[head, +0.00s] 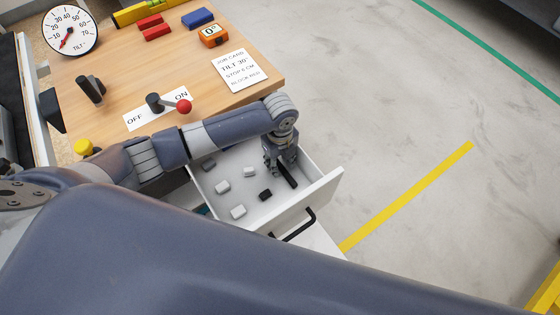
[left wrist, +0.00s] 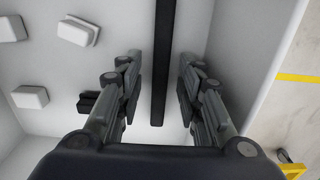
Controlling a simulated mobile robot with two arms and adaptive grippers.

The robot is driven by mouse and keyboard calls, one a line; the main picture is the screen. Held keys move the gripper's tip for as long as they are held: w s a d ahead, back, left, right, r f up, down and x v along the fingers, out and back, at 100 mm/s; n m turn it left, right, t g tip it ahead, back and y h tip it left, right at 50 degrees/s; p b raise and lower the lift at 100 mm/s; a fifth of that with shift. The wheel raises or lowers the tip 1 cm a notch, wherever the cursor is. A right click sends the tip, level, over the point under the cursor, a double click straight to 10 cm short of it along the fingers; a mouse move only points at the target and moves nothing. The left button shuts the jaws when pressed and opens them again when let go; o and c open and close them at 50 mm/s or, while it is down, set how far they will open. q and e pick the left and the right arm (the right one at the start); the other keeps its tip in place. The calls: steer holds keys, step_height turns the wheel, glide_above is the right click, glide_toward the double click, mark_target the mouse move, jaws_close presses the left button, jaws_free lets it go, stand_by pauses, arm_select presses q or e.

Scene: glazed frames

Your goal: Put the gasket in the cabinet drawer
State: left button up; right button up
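The cabinet drawer (head: 318,190) is white and pulled open below the wooden top. A long thin black strip, apparently the gasket (head: 287,176), lies inside the drawer near its right side. It also shows in the left wrist view (left wrist: 163,45), running lengthwise between the fingers. My left gripper (head: 281,161) is inside the drawer, pointing down over the strip. In the left wrist view my left gripper (left wrist: 161,78) is open, with a visible gap on each side of the strip. Part of the strip is hidden by the gripper in the head view. My right gripper is out of view.
Several small white and dark blocks (head: 222,187) lie in the drawer left of the gripper. The drawer has a black handle (head: 300,226). On the wooden top (head: 140,70) stand a red-knobbed lever (head: 183,106), a dial (head: 70,31) and a card (head: 239,70). Open floor lies right.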

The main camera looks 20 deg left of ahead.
mark_target(280, 166)
arm_select(q)
step_height(280, 166, up, 12)
stand_by(0.4)
steer(key=shift+f, duration=0.1)
